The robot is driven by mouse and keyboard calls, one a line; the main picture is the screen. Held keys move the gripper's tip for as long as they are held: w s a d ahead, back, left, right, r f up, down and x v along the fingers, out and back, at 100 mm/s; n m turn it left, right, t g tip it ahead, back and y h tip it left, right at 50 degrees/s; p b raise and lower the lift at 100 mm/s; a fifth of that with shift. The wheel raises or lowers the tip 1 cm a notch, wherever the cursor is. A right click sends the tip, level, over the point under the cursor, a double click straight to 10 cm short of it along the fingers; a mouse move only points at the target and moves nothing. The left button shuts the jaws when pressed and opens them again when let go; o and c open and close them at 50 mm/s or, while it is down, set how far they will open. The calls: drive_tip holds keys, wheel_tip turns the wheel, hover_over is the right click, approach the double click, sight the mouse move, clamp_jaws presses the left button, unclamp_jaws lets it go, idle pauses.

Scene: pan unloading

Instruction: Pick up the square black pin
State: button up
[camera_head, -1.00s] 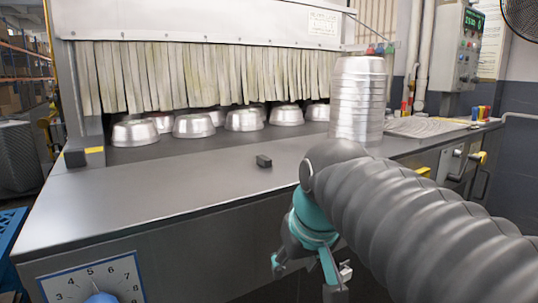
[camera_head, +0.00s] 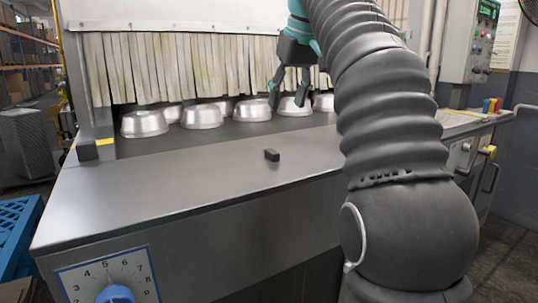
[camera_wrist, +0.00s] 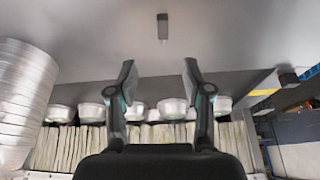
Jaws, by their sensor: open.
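The square black pin (camera_head: 272,155) is a small dark block lying on the bare grey metal table, right of its middle. In the wrist view the pin (camera_wrist: 163,26) shows near the top centre, beyond the fingertips and apart from them. My gripper (camera_head: 288,93) is raised over the far part of the table, in front of the strip curtain and near the pans. In the wrist view my gripper (camera_wrist: 159,72) has its two fingers spread with nothing between them.
Several shiny pans (camera_head: 145,124) sit upside down along the strip curtain (camera_head: 180,70). A tall pan stack (camera_wrist: 22,100) shows at left in the wrist view; my arm hides it in the head view. A dark block (camera_head: 86,150) stands at the table's left edge. The table's front is clear.

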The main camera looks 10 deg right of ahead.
drive_tip(key=b, duration=0.4)
hover_over(271, 150)
drive_tip(key=s+d, duration=0.1)
drive_tip(key=s, duration=0.2)
wheel_tip(271, 150, down, 8)
drive_tip(key=shift+w+d+r, duration=0.1)
drive_tip(key=shift+w+r, duration=0.05)
drive_tip(key=shift+a+b+x, duration=0.15)
drive_tip(key=shift+b+x, duration=0.25)
drive_tip(key=shift+x, duration=0.9)
drive_tip(key=shift+a+b+x, duration=0.2)
drive_tip(key=shift+b+x, duration=0.15)
drive_tip(key=shift+x, duration=0.95)
drive_tip(key=shift+r, duration=0.1)
clamp_jaws()
